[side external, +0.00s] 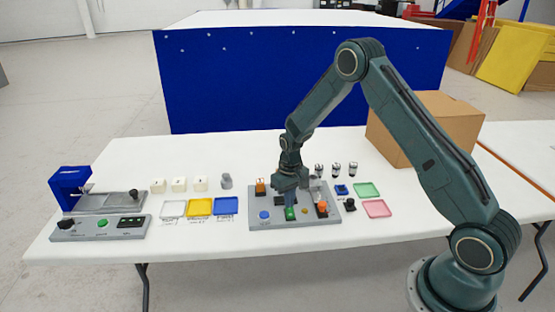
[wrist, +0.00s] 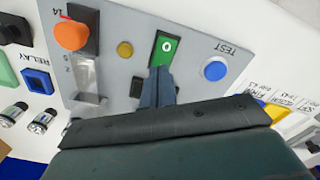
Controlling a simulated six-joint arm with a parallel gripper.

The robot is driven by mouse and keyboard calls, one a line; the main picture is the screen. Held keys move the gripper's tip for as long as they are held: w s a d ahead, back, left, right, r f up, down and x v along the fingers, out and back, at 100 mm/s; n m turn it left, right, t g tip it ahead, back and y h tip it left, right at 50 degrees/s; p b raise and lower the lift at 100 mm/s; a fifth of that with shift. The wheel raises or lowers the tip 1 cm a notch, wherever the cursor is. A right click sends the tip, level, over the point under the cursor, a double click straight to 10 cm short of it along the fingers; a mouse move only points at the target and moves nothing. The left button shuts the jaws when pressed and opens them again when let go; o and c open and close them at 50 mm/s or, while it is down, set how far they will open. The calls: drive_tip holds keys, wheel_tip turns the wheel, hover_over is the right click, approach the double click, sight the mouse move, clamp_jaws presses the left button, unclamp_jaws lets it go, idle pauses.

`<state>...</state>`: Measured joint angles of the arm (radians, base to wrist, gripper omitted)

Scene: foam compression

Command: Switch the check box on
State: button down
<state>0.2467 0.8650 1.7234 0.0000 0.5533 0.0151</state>
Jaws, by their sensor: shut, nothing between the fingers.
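The check box (side external: 335,215) is a grey panel on the table, below my gripper (side external: 290,203). Its green rocker switch (side external: 291,214) sits near the front edge; in the wrist view the green rocker (wrist: 166,46) shows a white "0" in a black frame. My gripper (wrist: 158,76) is shut and empty, its fingertips right beside the lower edge of the rocker in the wrist view. I cannot tell whether they touch. A blue button (wrist: 215,70) marked TEST, a small yellow button (wrist: 125,48) and an orange knob (wrist: 71,35) are on the same panel.
White blocks (side external: 179,184) and white, yellow and blue trays (side external: 200,206) lie left of the box. A press with a blue frame (side external: 70,182) stands far left. Green and pink trays (side external: 377,208), a blue relay (side external: 341,189) and a cardboard box (side external: 430,125) are right.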

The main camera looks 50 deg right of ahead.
drive_tip(key=shift+f, duration=0.45)
idle(0.5)
drive_tip(key=shift+r, duration=3.5)
